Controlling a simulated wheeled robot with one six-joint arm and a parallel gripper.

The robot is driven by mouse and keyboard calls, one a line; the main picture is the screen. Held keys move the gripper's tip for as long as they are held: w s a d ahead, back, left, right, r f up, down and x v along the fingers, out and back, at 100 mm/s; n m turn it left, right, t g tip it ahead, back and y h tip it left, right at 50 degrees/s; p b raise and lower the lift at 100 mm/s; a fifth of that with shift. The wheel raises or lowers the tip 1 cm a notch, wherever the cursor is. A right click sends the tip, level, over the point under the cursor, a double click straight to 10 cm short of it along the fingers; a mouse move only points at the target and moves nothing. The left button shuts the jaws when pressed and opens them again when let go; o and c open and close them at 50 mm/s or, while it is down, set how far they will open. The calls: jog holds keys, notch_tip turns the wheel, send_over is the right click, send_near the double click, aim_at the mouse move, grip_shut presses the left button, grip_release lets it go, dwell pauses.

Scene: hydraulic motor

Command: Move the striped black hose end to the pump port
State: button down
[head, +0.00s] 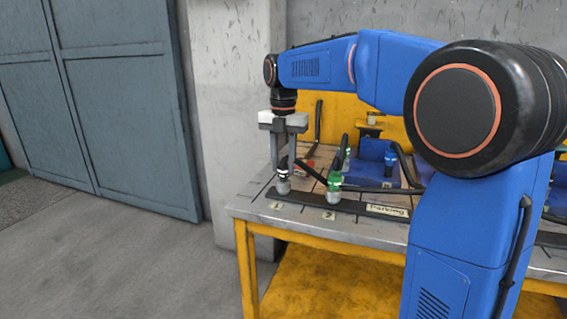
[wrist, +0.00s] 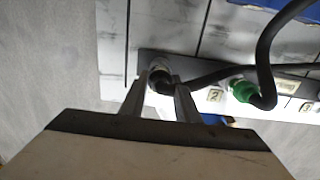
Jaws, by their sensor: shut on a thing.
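My gripper (head: 281,166) is shut on the striped black hose end (head: 283,173), a dark connector with pale bands. It stands upright at the dark parking strip (head: 306,198), by the label 1. In the wrist view my gripper (wrist: 160,82) has its fingers on either side of the hose end (wrist: 158,75). A black hose runs from it to the right. I cannot tell whether it is seated in the strip or just lifted. I cannot make out which fitting is the pump port; a blue unit (head: 371,174) stands farther back on the table.
A green hose end (head: 334,184) stands on the strip to the right by label 2; it also shows in the wrist view (wrist: 243,90). Its black hose arches close by. A dark upright lever (head: 318,122) stands behind. The tabletop's left corner (head: 243,205) is clear.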

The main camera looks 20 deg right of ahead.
jog(key=shift+r, duration=0.5)
jog(key=shift+r, duration=1.4)
jog(key=c, duration=2.3)
grip_release()
grip_shut()
notch_tip(320, 180, up, 8)
jog(key=shift+r, duration=0.25)
